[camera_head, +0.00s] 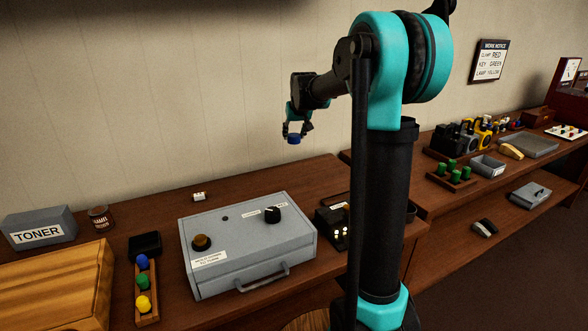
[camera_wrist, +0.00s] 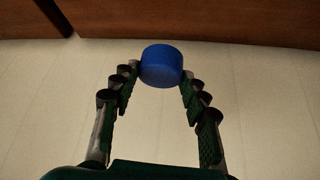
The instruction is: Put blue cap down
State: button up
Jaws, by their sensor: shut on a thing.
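The blue cap (camera_head: 294,140) is a short blue cylinder. My gripper (camera_head: 297,130) is shut on it and holds it in the air in front of the wall, above the back of the bench. In the wrist view the blue cap (camera_wrist: 162,66) sits between the fingertips of my gripper (camera_wrist: 161,78), one finger on each side. Nothing is touching the cap from below.
A grey box (camera_head: 247,245) with knobs stands on the wooden bench (camera_head: 178,204). A rack (camera_head: 147,290) with blue, green and yellow pieces is at its left. A toner box (camera_head: 40,228) and a small jar (camera_head: 99,217) stand at far left.

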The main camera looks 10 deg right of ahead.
notch_tip(320, 180, down, 15)
jog(key=shift+r, duration=0.2)
dwell(0.3)
jog(key=o, duration=0.8)
jog(key=v, duration=1.2)
